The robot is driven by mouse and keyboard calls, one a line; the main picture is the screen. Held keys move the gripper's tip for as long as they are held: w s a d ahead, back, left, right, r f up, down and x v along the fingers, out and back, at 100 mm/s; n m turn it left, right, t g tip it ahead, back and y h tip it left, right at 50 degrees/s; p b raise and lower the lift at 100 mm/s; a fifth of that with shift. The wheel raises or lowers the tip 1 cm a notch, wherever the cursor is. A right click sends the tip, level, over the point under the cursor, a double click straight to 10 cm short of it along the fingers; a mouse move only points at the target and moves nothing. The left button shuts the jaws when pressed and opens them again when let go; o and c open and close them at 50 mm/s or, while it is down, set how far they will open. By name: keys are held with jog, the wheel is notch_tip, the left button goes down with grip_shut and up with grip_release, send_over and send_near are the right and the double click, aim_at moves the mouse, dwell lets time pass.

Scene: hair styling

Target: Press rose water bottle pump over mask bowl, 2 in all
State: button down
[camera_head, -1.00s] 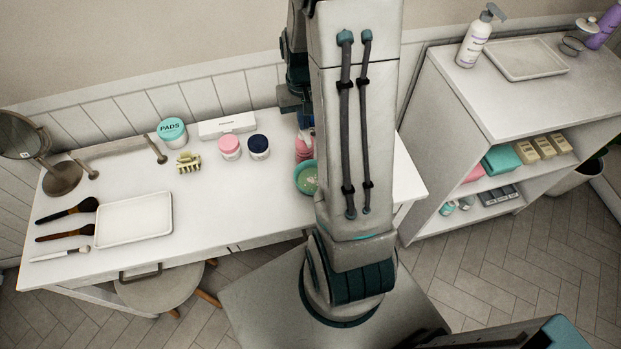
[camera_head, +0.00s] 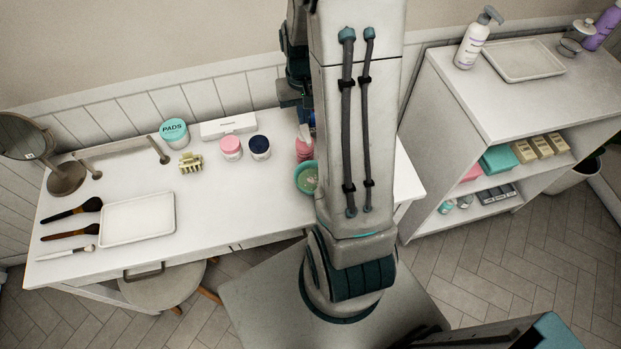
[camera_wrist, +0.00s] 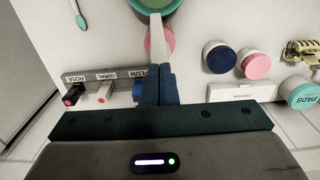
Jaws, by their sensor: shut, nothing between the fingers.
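The pink rose water bottle (camera_head: 304,150) stands on the white table, partly hidden by my arm in the head view. In the wrist view its pink body (camera_wrist: 168,40) shows beneath a pale pump spout (camera_wrist: 156,38), which points toward the bowl. The teal mask bowl (camera_head: 304,187) sits beside the bottle, nearer the front edge, partly behind my arm. Its rim also shows at the top of the wrist view (camera_wrist: 172,8). My gripper (camera_wrist: 160,72) is shut and empty, its fingertips over the pump head; whether they touch it is unclear.
A holder with tubes labelled rose, coral and plum (camera_wrist: 100,78) lies close beside the gripper. Pink-lidded (camera_head: 231,148) and blue-lidded (camera_head: 260,147) jars, a white box (camera_head: 228,126) and a pads jar (camera_head: 174,133) stand left. A white tray (camera_head: 138,219) and brushes lie farther left.

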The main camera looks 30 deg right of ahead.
notch_tip(320, 180, up, 6)
jog(key=p, duration=0.4)
dwell(0.6)
jog(key=s+a+r+n+t, duration=0.3)
jog(key=s+a+r, duration=0.9)
jog(key=r, duration=0.2)
jog(key=shift+s+a+r+t, duration=0.15)
jog(key=shift+s+r+t, duration=0.15)
jog(key=shift+s+t, duration=0.1)
